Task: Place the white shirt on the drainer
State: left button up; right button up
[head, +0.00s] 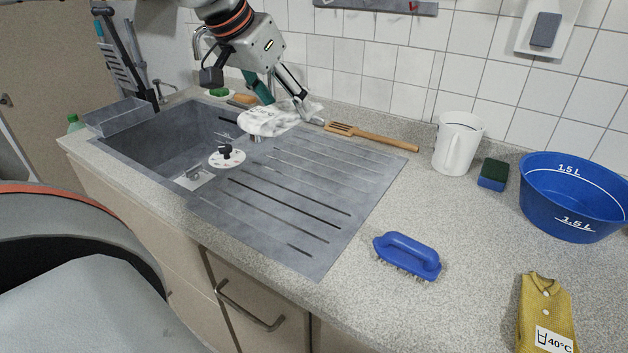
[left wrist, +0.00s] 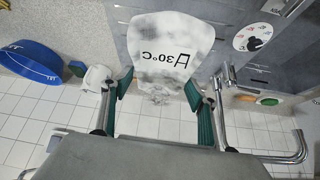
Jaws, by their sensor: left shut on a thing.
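The white shirt (head: 267,121) has grey smudges, and its 30°C label shows in the left wrist view (left wrist: 168,48). My left gripper (head: 285,108) is shut on the shirt's edge, with a finger on either side in the left wrist view (left wrist: 155,92). The shirt hangs near the back of the grey ribbed drainer (head: 330,185), by the border with the sink basin. I cannot tell whether it touches the surface. My right gripper is not in view.
A wooden fork (head: 375,137) lies behind. The drainer's front is clear.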

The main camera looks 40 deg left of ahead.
pick_arm(q)
jog(key=b, duration=0.3)
send_over(295, 196)
jog(key=s, duration=0.2)
notch_tip(295, 196, down, 9)
notch_tip(295, 196, down, 6)
jog(key=shift+f+b, duration=0.1)
jog(key=shift+b, duration=0.45)
jog(key=shift+f, duration=0.35)
notch_tip(295, 196, down, 4)
jog(key=shift+r, duration=0.2)
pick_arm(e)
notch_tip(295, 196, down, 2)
pick_arm(q)
jog(key=o, duration=1.4)
jog(key=shift+f, duration=0.1)
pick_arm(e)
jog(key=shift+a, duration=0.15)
pick_arm(q)
jog(key=shift+o, duration=0.2)
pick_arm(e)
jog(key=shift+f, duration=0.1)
